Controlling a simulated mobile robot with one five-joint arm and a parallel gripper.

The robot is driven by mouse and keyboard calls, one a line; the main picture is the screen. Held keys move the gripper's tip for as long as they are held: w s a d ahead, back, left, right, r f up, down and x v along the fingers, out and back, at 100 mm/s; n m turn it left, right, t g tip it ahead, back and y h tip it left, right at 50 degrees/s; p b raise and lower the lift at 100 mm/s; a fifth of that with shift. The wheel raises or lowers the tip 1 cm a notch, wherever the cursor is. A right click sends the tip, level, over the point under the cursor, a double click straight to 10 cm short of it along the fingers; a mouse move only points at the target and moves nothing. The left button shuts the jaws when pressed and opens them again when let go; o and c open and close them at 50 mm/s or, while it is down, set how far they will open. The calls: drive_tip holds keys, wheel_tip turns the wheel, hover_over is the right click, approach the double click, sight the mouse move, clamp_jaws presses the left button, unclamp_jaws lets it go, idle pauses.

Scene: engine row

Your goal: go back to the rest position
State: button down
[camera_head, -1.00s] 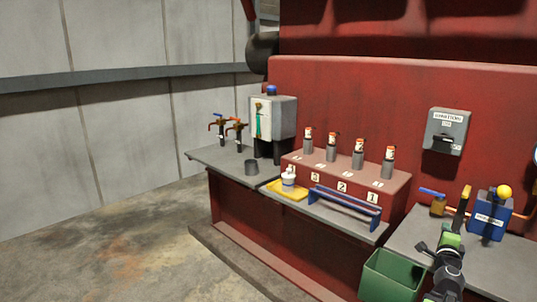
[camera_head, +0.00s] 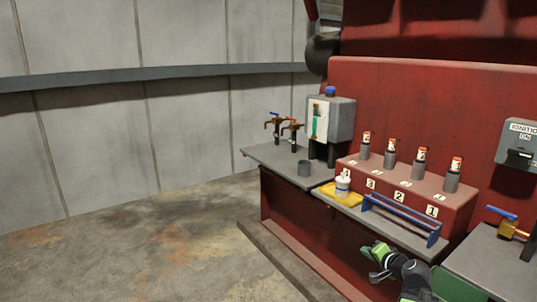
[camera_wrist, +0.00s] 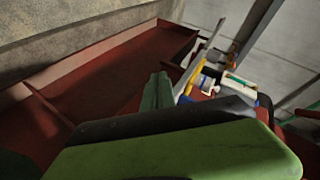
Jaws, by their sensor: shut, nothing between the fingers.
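My gripper (camera_head: 377,253) is at the lower right of the head view, low in front of the red bench and near the green bin (camera_head: 462,284). It is shut and empty. In the wrist view its green fingers (camera_wrist: 158,92) are close together in the middle of the picture. Part of the bin is hidden behind my arm or cut off by the picture's edge.
A grey shelf (camera_head: 408,238) with a blue rail (camera_head: 401,219) and a yellow tray (camera_head: 335,196) lies just above and behind my gripper. Several capped cylinders (camera_head: 420,163) stand on the red block. Open concrete floor (camera_head: 150,250) fills the left.

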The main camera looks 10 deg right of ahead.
drive_tip(key=s+a+f+n+g+y, duration=0.1)
drive_tip(key=s+a+f+n+g, duration=0.25)
drive_tip(key=a, duration=0.55)
drive_tip(key=a+f+n+g+y, duration=0.1)
drive_tip(key=a+f+n+g, duration=0.25)
drive_tip(key=a+f, duration=0.4)
drive_tip(key=s+a+f+n+g+h, duration=0.2)
drive_tip(key=s+a+n+g+h, duration=0.3)
drive_tip(key=s+a, duration=0.5)
wheel_tip(320, 180, up, 18)
drive_tip(key=d+m+y+p, duration=0.1)
drive_tip(key=p, duration=1.7)
drive_tip(key=shift+d+f+g+y, duration=0.15)
drive_tip(key=shift+d+g+y, duration=0.15)
drive_tip(key=shift+d+g, duration=0.1)
drive_tip(key=shift+s, duration=0.1)
